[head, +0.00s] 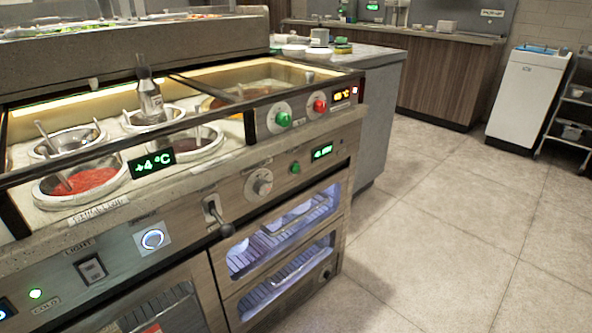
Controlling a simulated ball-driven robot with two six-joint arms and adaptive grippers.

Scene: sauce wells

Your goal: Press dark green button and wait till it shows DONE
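A green round button (283,119) sits on a light plate on the front rail of the sauce-well counter. A red round button (320,105) is to its right. A smaller green button or light (295,168) sits lower on the front panel; I cannot tell which green one is the dark green button. A small display with green characters (322,152) is right of the smaller one, too small to read surely. An orange display (342,94) is right of the red button; no DONE is readable. Neither of my grippers is in view.
Several sauce wells with ladles, one holding red sauce (82,181), lie behind the rail. A "+4 °C" display (153,161) hangs in front. A knob (259,182), a lever (217,214) and lit glass drawers (284,232) are below. The tiled floor (450,240) at right is clear.

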